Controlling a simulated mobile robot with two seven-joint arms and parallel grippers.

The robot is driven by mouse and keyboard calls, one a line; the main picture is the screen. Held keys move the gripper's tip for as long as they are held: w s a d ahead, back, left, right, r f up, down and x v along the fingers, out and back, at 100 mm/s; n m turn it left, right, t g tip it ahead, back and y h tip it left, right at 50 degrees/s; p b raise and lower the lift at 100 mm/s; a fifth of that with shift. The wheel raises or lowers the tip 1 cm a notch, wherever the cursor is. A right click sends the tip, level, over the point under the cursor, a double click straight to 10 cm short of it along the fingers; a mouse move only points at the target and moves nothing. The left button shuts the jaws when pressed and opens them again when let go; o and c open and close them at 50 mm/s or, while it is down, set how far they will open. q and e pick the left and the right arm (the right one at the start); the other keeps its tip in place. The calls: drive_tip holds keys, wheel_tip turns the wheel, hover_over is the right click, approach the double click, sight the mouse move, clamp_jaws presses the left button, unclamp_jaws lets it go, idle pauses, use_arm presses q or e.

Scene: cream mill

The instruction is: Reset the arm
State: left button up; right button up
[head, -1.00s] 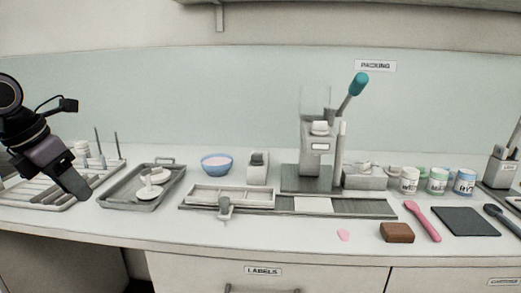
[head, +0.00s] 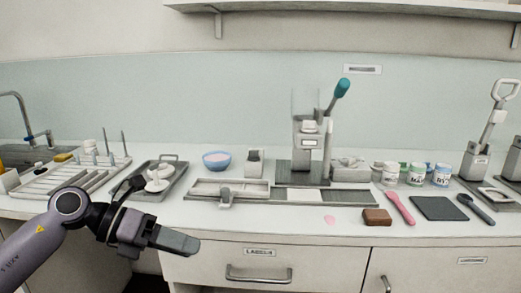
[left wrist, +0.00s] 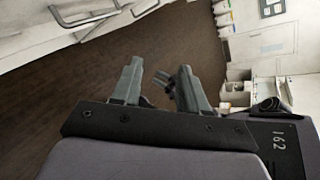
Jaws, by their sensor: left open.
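My left gripper (head: 178,241) shows in the head view at the lower left, in front of the counter edge and pointing right. It is apart from everything on the counter. In the left wrist view its two fingers (left wrist: 157,88) stand apart with nothing between them, over the brown floor (left wrist: 90,95). My right gripper is not in view.
The counter (head: 290,222) holds a drying rack (head: 65,180), a grey tray (head: 180,182), a blue bowl (head: 217,161), a lever press (head: 306,150) and several jars. The drawer handle (head: 258,274) sticks out below the edge. Open floor lies below.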

use_arm(q)
drive_tip(key=s+d+n+t+h+p, duration=0.1)
drive_tip(key=s+d+n+t+h, duration=0.15)
drive_tip(key=d+n+h, duration=0.3)
drive_tip(key=s+a+f+n+t+y+p, duration=0.15)
drive_tip(key=a+f+n+t+y, duration=0.35)
drive_tip(key=n, duration=0.8)
drive_tip(key=s+a+f+n+t+y+p, duration=0.15)
drive_tip(key=f+n+t+y, duration=0.35)
drive_tip(key=f+n+t, duration=0.5)
drive_tip(key=s+a+f+n+g+y, duration=0.2)
drive_tip(key=s+f+n+g, duration=0.2)
drive_tip(key=s+f+n, duration=0.1)
drive_tip(key=s+a+f+n+g+y+p, duration=0.1)
drive_tip(key=s+a+f+n+g+y, duration=0.2)
drive_tip(key=s, duration=0.7)
wheel_tip(320, 180, down, 5)
drive_tip(key=n+g, duration=0.2)
drive_tip(key=n, duration=0.1)
drive_tip(key=shift+r+y, duration=0.2)
drive_tip(key=shift+y, duration=0.15)
